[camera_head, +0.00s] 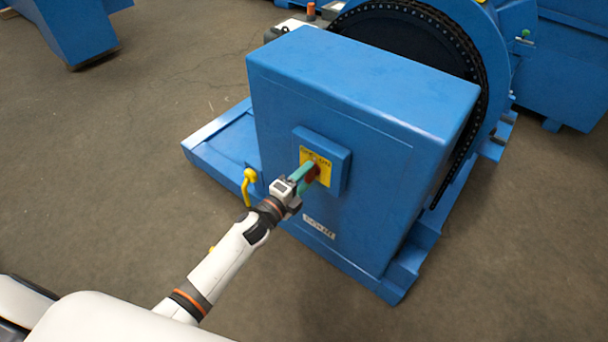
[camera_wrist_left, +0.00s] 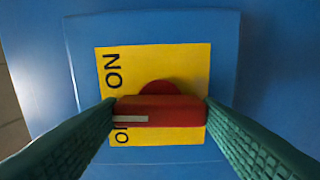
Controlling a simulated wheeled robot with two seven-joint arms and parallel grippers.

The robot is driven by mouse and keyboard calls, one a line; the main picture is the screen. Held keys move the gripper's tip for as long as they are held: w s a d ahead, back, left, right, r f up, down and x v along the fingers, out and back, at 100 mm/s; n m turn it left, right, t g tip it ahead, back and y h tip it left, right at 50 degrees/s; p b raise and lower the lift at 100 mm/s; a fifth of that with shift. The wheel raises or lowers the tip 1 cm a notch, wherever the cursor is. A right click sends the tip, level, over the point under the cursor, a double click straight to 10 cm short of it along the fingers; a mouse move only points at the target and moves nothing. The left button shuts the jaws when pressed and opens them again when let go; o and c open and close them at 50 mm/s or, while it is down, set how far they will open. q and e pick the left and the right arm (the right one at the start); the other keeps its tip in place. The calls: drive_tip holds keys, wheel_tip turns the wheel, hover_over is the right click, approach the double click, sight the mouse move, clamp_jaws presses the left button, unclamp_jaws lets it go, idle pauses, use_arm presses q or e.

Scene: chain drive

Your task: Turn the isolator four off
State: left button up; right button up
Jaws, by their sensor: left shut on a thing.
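The isolator is a red rotary handle (camera_wrist_left: 160,112) on a yellow plate (camera_wrist_left: 185,62) marked with ON and a partly covered second word. It sits on the front face of a blue machine housing (camera_head: 290,110), where the yellow plate (camera_head: 308,153) also shows in the head view. My left gripper (camera_head: 304,174) is at the handle, and its green fingers are shut on it from both sides. In the left wrist view the handle lies crosswise between the fingertips (camera_wrist_left: 160,110), with a pale mark on its left part. My right gripper is not in view.
A yellow bent handle (camera_head: 248,186) sticks out left of the isolator, close to my left wrist. A white label (camera_head: 319,228) is below the isolator. A large chain wheel (camera_head: 415,40) stands behind the housing. The floor (camera_head: 110,150) to the left is open.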

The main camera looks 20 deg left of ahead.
use_arm(q)
drive_tip(key=n+p, duration=0.3)
drive_tip(key=n, duration=0.4)
drive_tip(key=shift+n, duration=0.3)
drive_tip(key=shift+f+n+p, duration=0.1)
drive_tip(key=shift+n+p, duration=0.25)
drive_tip(key=shift+n, duration=0.65)
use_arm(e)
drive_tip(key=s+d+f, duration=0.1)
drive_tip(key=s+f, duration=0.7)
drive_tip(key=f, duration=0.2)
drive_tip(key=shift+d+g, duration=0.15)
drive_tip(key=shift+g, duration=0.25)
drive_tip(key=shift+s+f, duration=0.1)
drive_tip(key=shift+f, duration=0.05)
use_arm(q)
drive_tip(key=o, duration=1)
